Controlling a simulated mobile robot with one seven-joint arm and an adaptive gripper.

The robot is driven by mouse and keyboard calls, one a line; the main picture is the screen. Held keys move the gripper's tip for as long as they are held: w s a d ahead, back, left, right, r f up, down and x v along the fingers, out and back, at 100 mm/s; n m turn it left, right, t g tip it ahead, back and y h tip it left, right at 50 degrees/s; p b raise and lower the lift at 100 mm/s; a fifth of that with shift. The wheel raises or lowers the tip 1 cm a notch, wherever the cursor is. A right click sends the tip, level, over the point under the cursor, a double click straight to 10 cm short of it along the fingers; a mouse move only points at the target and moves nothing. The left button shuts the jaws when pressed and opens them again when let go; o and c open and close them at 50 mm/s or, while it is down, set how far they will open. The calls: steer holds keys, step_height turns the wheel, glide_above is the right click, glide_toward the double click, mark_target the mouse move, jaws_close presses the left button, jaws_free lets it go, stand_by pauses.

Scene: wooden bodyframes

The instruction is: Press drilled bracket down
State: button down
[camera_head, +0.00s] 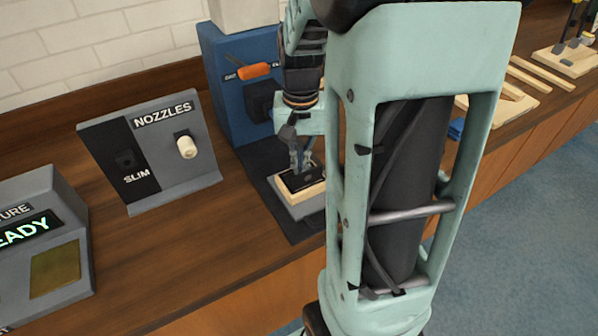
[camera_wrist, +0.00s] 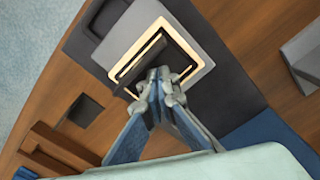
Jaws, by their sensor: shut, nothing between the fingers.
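The drilled bracket (camera_head: 306,181) appears as a dark flat piece on a pale wooden block (camera_head: 313,192) in a grey fixture (camera_head: 291,206). The wrist view shows the dark bracket (camera_wrist: 178,45) within the light wooden rim (camera_wrist: 128,60), on the grey fixture (camera_wrist: 192,76). My gripper (camera_head: 303,168) points down over the bracket with its fingers together and empty. In the wrist view the fingertips (camera_wrist: 159,77) overlap the bracket's near side. I cannot tell whether they touch it. The fingers hide part of the bracket, and its holes cannot be made out.
A blue machine (camera_head: 223,75) with an orange lever (camera_head: 254,71) stands right behind the fixture. A nozzle stand (camera_head: 200,155) and a grey console with a lit display (camera_head: 70,270) are at left. Wooden pieces (camera_head: 541,75) lie at right.

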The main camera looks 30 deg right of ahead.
steer(key=shift+r+p, duration=2.95)
steer(key=shift+r, duration=0.6)
steer(key=shift+f, duration=0.1)
